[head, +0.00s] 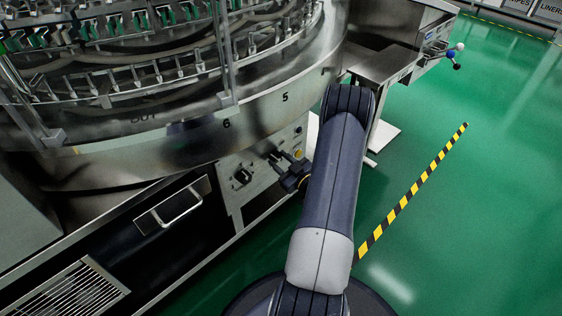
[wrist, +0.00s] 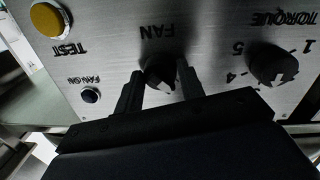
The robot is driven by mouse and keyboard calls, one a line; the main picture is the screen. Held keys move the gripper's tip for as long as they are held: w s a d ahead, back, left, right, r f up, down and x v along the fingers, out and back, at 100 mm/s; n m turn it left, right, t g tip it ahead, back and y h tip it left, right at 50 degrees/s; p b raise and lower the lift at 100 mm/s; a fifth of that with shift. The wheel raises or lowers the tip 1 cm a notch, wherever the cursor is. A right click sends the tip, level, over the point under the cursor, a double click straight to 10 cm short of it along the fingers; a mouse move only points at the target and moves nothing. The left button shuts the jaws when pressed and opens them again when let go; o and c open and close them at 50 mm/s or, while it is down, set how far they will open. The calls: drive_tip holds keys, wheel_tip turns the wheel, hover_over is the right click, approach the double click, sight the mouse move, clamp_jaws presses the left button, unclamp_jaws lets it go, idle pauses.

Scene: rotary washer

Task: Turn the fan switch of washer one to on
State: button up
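In the wrist view the black fan switch (wrist: 158,72) sits on a steel panel under the upside-down word FAN, with a pale pointer mark toward its lower right. My gripper (wrist: 160,73) has one black finger on each side of this knob. The fingers stand apart and overlap its edges; whether they press on it or only straddle it, I cannot tell. In the head view my gripper (head: 288,172) is at the front panel (head: 252,177) of the washer (head: 255,110), beside my arm. The fan switch is not discernible there.
The torque knob (wrist: 274,66) is right of the fan switch in the wrist view. A yellow test button (wrist: 47,19) and a small dark fan-on indicator (wrist: 90,95) are to its left. Green floor (head: 450,220) is clear at right.

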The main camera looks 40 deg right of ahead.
drive_tip(key=c, duration=0.5)
